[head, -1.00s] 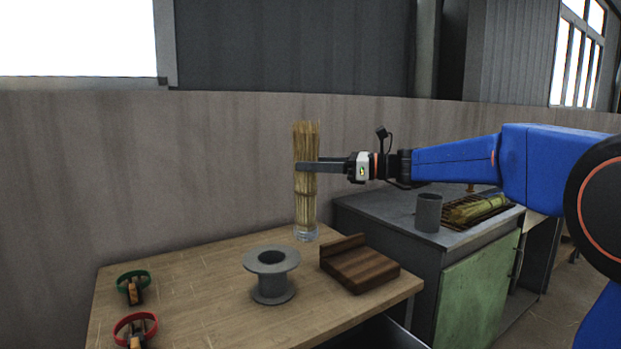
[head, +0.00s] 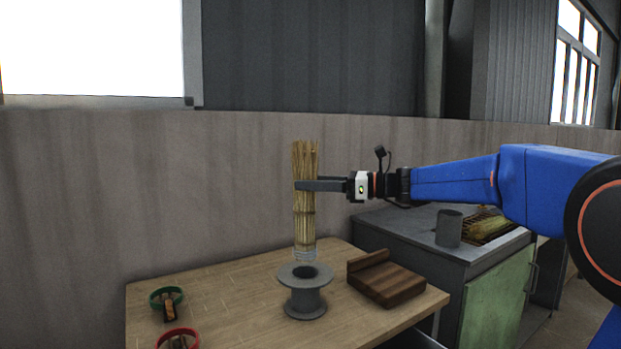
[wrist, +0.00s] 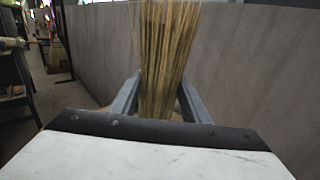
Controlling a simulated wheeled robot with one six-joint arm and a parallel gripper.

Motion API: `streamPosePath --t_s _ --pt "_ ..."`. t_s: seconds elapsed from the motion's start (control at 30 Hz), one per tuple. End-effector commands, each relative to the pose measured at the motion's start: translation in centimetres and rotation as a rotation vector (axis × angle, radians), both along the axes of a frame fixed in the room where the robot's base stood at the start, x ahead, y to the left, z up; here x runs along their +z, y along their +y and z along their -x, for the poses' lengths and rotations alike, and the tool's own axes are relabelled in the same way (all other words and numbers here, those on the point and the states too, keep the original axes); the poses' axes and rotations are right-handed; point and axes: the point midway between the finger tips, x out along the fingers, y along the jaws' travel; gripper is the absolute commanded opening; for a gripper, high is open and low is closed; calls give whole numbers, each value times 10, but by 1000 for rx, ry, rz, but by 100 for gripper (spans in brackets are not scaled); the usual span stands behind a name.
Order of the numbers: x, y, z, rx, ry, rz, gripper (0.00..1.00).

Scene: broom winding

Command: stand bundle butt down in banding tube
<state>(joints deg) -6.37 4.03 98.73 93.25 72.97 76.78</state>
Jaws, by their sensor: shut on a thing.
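My gripper (head: 305,186) is shut around the upper half of a straw bundle (head: 304,222) and holds it upright. The bundle's loose straw ends point up; its butt end has pale grey wraps. In the wrist view, the bundle (wrist: 165,60) stands between the two grey fingers. A grey flanged tube (head: 304,300) with a dark round hole in its top, probably the banding tube, stands on the wooden table (head: 240,310). The bundle's butt is in line with the hole from this view, just above the far rim. I cannot tell its depth over the hole.
A dark wooden block (head: 388,282) with a raised edge sits right of the tube. Green (head: 167,297) and red (head: 178,338) rings lie at left. A plain grey cylinder (head: 448,228) stands on the back-right bench beside a rack of straw (head: 488,226). A wall (head: 90,210) stands behind.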

Motion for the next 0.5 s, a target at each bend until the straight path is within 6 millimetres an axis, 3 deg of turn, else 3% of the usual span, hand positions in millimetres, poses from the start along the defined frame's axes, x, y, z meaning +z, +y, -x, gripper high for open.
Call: streamPosePath --t_s 0.5 --pt "-34 0 0 0 2 -1 26"
